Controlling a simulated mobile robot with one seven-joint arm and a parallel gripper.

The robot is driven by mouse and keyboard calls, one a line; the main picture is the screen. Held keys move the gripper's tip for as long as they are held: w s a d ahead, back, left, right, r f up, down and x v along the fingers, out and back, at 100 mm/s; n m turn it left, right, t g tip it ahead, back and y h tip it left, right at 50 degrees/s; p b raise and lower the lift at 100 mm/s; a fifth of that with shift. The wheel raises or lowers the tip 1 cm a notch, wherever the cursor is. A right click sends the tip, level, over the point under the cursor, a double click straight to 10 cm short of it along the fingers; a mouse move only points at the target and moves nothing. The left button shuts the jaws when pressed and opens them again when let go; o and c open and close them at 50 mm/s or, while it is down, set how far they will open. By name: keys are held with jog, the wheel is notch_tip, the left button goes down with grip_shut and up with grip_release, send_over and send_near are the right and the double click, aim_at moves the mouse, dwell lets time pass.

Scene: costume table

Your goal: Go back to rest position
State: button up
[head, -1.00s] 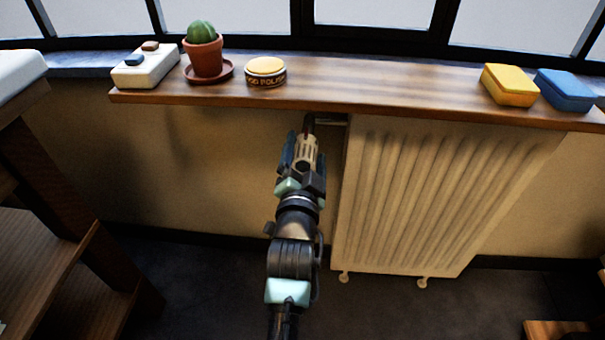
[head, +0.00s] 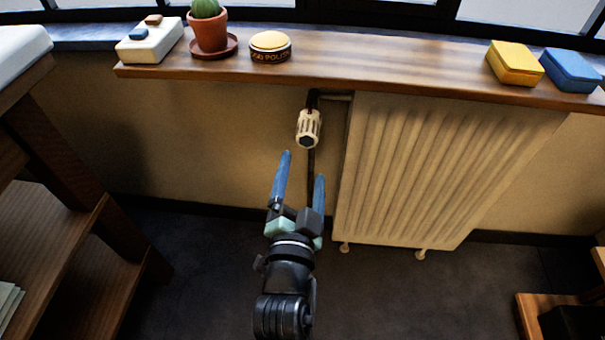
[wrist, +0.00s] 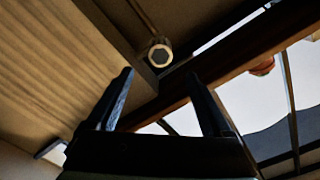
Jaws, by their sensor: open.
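My gripper (head: 303,168) is open and empty in the head view, its two blue fingers pointing up toward the wall. It is below a cream ribbed radiator valve knob (head: 309,128), apart from it. In the wrist view my gripper (wrist: 160,90) shows its two dark fingers spread. The knob (wrist: 159,54) shows beyond them, with its dark hexagonal end facing the camera.
A white radiator (head: 440,170) stands right of my gripper. A wooden shelf (head: 390,65) above holds a potted cactus (head: 209,34), a round tin (head: 270,48), a white box (head: 149,42), and yellow (head: 515,63) and blue (head: 571,70) boxes.

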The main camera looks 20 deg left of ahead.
jog(key=shift+r, duration=0.1)
dwell(0.3)
jog(key=w+d+r+n+t+h, duration=0.1)
jog(key=w+d+r+t, duration=0.15)
jog(key=r, duration=0.95)
jog(key=w+d+r+t+h, duration=0.15)
jog(key=d+r, duration=0.25)
jog(key=r, duration=0.7)
jog(key=s+d+r+n+t+h, duration=0.1)
jog(key=s+d+r+t, duration=0.2)
jog(key=r, duration=0.5)
jog(key=s+d+r+n+t+h, duration=0.1)
jog(key=s+d+r+n, duration=0.15)
jog(key=s+r, duration=0.4)
jog(key=s+d+r+t+h, duration=0.1)
jog(key=s+d+r+t, duration=0.15)
jog(key=r, duration=0.65)
notch_tip(320, 180, up, 36)
jog(key=p, duration=3.6)
jog(key=shift+s+d+r+n, duration=0.15)
jog(key=shift+s+n, duration=0.2)
jog(key=shift+s, duration=0.05)
jog(key=shift+g+y, duration=0.25)
